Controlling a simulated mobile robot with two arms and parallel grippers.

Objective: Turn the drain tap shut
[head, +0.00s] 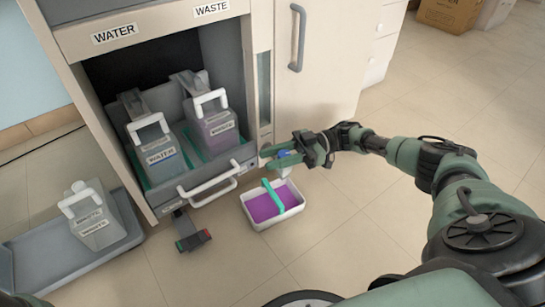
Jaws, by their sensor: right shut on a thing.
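My left gripper is not in view.
An open drawer (219,188) holds a WATER container (158,158) and a purple-filled container (214,128). Another white-handled container (94,220) stands in a grey tray (35,247) at left. A pedal-like piece (193,240) lies below the drawer.

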